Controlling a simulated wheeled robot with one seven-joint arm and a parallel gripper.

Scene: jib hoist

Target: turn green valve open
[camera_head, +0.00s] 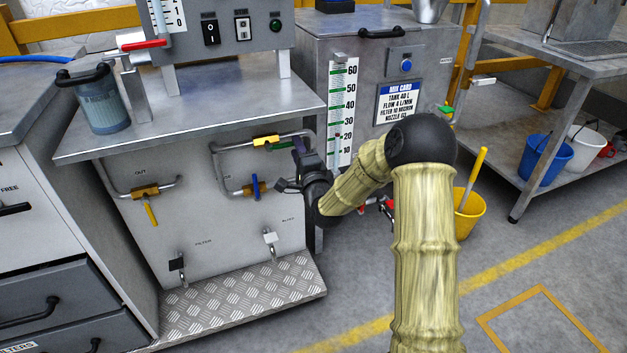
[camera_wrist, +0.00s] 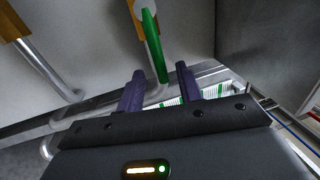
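The green valve handle (camera_head: 282,147) sits by a yellow valve body (camera_head: 266,141) on the upper pipe of the grey cabinet panel. My gripper (camera_head: 298,149) is at the handle's right end, and the arm hides part of that area. In the wrist view the green handle (camera_wrist: 152,45) is a long bar running down from a pale hub. Its lower end lies between the two dark fingertips of my gripper (camera_wrist: 160,70). The fingers are apart, with a visible gap on each side of the bar. I cannot tell how deep the handle sits between them.
A blue valve handle (camera_head: 254,186) is just below, and a yellow one (camera_head: 151,214) hangs at the left. Another small green handle (camera_head: 446,109) is on the tank's right side. Metal pipe (camera_wrist: 95,104) passes close to the fingers. A yellow bucket (camera_head: 468,214) stands on the floor.

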